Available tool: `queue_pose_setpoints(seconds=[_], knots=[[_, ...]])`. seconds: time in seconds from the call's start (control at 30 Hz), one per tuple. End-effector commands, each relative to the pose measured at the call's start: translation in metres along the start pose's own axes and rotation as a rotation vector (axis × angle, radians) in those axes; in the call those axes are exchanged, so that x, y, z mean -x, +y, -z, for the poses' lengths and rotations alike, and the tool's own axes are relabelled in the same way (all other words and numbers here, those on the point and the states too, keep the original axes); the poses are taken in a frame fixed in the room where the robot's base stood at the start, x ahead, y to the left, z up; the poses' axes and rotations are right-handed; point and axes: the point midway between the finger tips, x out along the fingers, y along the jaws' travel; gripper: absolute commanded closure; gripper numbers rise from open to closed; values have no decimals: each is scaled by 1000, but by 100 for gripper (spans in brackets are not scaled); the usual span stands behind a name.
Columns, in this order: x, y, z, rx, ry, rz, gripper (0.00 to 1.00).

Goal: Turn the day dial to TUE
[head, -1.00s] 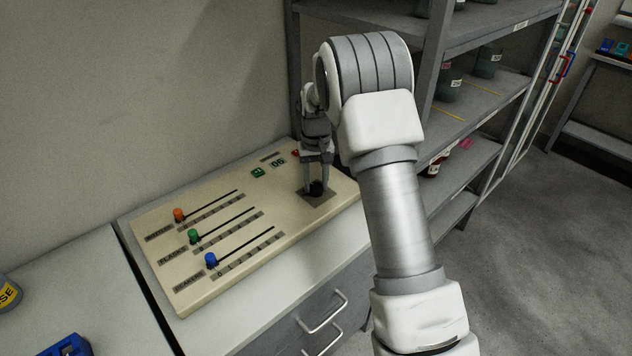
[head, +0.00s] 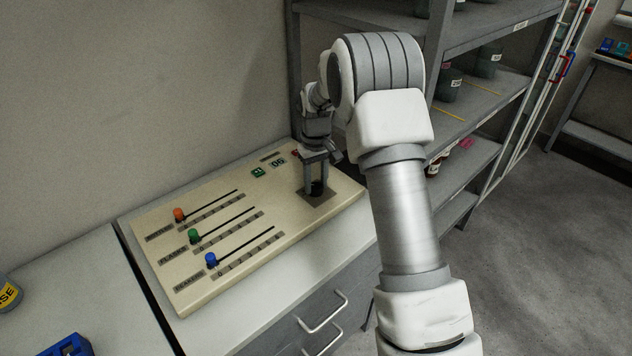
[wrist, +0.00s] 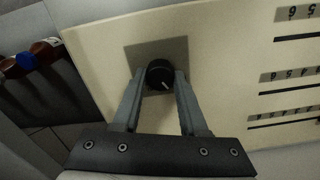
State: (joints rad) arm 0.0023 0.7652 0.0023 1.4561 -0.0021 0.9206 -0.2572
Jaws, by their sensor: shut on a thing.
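The day dial (wrist: 160,75) is a round black knob with a white pointer line, on a grey square plate of the cream panel. My gripper (wrist: 160,84) is shut on it, one finger on each side, in the wrist view. In the wrist view the pointer line slants to the lower right of the picture. In the head view my gripper (head: 316,188) reaches down over the dial (head: 317,187) at the panel's right end and partly hides it. Any day marks around the dial cannot be read in either view.
The cream panel (head: 195,262) has three sliders with orange (head: 179,214), green (head: 194,236) and blue (head: 211,259) knobs. A green button (head: 257,171) and a small display (head: 278,162) sit at its back. A grey shelf (head: 480,95) with jars stands right of the panel.

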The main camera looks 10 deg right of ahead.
Motion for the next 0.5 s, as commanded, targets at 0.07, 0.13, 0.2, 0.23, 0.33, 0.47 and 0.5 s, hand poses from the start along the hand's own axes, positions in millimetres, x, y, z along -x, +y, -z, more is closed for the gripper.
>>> queue_pose_setpoints(seconds=[0.07,0.13,0.2,0.23,0.33,0.47,0.5], knots=[[0,0,0,-1,1,-1,52],[0,0,0,-1,1,-1,40],[0,0,0,-1,1,0,28],[0,0,0,-1,1,0,28],[0,0,0,-1,1,0,28],[0,0,0,-1,1,0,28],[1,0,0,-1,1,0,28]])
